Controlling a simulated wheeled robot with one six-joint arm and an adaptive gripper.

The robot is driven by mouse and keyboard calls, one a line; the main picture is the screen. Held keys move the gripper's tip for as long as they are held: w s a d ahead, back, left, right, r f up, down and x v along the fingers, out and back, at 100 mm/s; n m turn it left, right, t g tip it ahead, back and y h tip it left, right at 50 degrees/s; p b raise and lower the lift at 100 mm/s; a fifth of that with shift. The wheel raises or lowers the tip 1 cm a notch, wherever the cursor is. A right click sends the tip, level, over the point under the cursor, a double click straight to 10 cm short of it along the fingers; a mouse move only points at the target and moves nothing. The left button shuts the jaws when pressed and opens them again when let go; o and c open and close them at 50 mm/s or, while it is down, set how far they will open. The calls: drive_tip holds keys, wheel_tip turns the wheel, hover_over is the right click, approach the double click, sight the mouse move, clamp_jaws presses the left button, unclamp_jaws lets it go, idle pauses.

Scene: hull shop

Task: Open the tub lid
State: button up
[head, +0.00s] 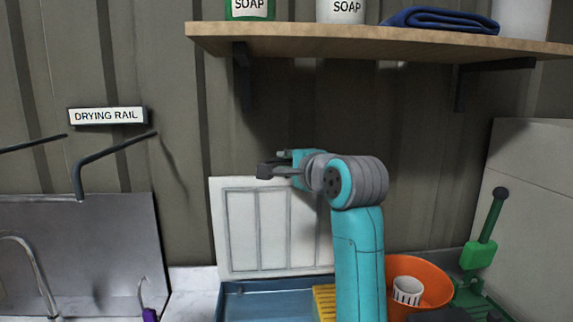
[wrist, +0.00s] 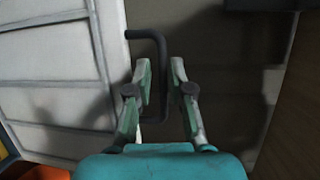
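The tub lid (head: 257,232) is a white ribbed panel standing nearly upright at the back of the blue tub (head: 262,306). It also shows in the wrist view (wrist: 55,72), on the left. A dark handle (wrist: 161,75) sticks out from the lid's edge. In the head view, the dark handle (head: 266,171) is at the lid's top. My gripper (wrist: 161,68) has its two fingers on either side of the handle bar, with narrow gaps showing. In the head view my gripper (head: 291,160) is at the lid's top edge. My arm hides the lid's right part.
A wooden shelf (head: 330,40) with soap containers and a blue cloth (head: 440,19) hangs above my arm. A drying rail (head: 115,150) is at left.

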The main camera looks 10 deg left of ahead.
drive_tip(key=o, duration=0.6)
wheel_tip(320, 180, up, 9)
drive_tip(key=shift+s+f, duration=0.15)
drive_tip(key=shift+f, duration=0.05)
drive_tip(key=shift+r, duration=0.35)
drive_tip(key=c, duration=0.6)
drive_tip(key=shift+r, duration=0.35)
drive_tip(key=shift+f, duration=0.1)
